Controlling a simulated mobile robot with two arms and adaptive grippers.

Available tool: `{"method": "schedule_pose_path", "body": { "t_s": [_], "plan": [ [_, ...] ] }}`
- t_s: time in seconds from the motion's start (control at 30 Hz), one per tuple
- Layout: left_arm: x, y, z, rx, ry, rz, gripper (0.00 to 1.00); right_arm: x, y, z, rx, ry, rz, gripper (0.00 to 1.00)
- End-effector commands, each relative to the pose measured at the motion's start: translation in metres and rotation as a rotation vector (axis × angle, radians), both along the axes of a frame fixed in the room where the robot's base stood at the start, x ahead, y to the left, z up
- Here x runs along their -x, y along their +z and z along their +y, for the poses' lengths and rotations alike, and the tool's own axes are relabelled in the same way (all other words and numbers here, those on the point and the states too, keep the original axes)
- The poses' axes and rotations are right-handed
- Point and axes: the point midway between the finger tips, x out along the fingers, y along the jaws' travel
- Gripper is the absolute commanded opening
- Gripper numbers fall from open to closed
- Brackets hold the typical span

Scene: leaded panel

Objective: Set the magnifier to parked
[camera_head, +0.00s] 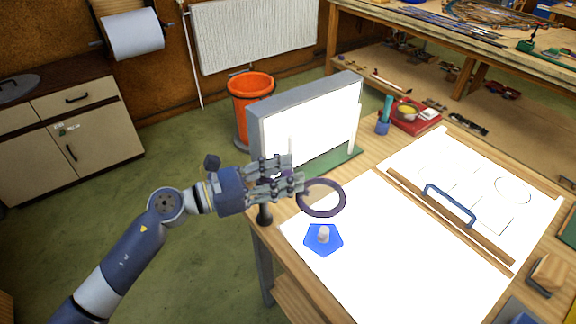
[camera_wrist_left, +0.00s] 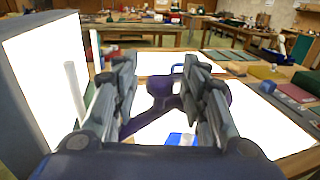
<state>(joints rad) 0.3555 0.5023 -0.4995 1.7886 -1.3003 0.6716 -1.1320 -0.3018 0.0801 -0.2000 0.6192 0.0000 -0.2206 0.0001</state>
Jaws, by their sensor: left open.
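The magnifier (camera_head: 343,201) is a dark purple ring at the left side of the bright tabletop panel. A dark post (camera_head: 264,214) stands at the table's left edge, below my gripper; whether it joins the ring is hidden. My left gripper (camera_head: 300,177) is open, with its fingers beside and partly over the ring's left side. In the left wrist view the purple magnifier (camera_wrist_left: 160,88) shows between and behind the two open fingers (camera_wrist_left: 165,72). I cannot tell whether they touch it. My right gripper is not in view.
A blue pentagon piece (camera_head: 325,247) with a pale knob lies on the lit panel (camera_head: 390,250). An upright lightbox (camera_head: 307,122) stands close behind my left gripper. A wooden bar (camera_head: 440,213) with a blue handle crosses the table. A red tray (camera_head: 415,119) sits at the back.

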Motion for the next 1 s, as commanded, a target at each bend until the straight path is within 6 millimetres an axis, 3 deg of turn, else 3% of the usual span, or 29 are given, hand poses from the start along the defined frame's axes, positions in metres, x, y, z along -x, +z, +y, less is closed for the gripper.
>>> {"method": "schedule_pose_path", "body": {
  "t_s": [0.37, 0.57, 0.83, 1.0],
  "plan": [
    [-0.003, -0.001, -0.007, -0.001, 0.001, 0.000, 0.40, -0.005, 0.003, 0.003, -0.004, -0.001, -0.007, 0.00],
    [-0.003, -0.001, -0.007, 0.000, 0.001, 0.000, 0.00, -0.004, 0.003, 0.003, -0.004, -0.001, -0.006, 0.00],
    [-0.003, -0.002, -0.005, 0.000, -0.002, 0.000, 0.00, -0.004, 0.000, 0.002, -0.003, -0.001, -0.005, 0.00],
    [-0.002, -0.005, 0.006, -0.002, -0.016, -0.001, 0.00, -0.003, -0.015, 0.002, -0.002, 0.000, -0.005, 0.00]
  ]
}}
